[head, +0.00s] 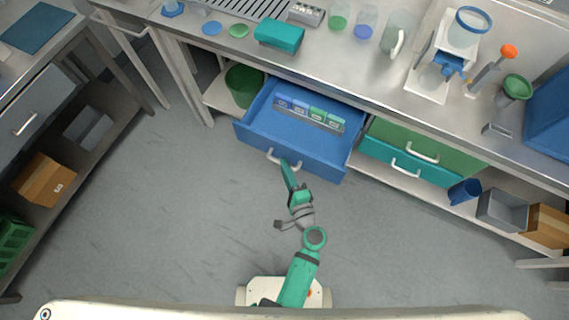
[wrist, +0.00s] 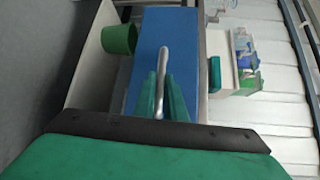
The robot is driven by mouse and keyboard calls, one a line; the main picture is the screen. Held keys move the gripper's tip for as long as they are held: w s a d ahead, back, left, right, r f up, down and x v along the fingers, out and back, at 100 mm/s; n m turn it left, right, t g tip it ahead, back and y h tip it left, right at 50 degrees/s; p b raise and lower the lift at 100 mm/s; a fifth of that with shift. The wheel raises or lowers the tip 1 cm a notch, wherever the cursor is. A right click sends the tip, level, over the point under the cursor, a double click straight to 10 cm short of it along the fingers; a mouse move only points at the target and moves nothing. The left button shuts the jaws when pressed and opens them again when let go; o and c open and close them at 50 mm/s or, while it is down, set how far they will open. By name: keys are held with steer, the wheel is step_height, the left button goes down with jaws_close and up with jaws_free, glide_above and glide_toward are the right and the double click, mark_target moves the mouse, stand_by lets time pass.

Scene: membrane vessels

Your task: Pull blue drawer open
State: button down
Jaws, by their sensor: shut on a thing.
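The blue drawer (head: 290,160) is pulled out from under the steel bench, and its inside shows in the head view. A row of blue and green boxes (head: 308,114) sits inside it. Its pale curved handle (head: 283,161) is on the front panel. My gripper (head: 286,165) is at this handle, shut on it. In the wrist view the handle (wrist: 163,70) runs between the two green fingers (wrist: 160,97), with the blue drawer front (wrist: 149,45) behind it. The fingers partly cover the handle.
A green drawer (head: 440,150) and a teal drawer (head: 385,158) are right of the blue one, both closed. A green bin (head: 244,85) stands on the shelf to its left. The bench top (head: 345,65) holds glassware and a teal box (head: 279,36). The grey floor (head: 190,210) around my arm is clear.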

steer(key=shift+a+r+y, duration=0.1)
steer(key=shift+a+y, duration=0.2)
steer(key=shift+a, duration=0.15)
steer(key=c, duration=1.8)
jaws_free()
steer(key=shift+d, duration=0.2)
steer(key=shift+w, duration=0.1)
steer(key=shift+v, duration=5.4)
steer(key=shift+a, duration=0.1)
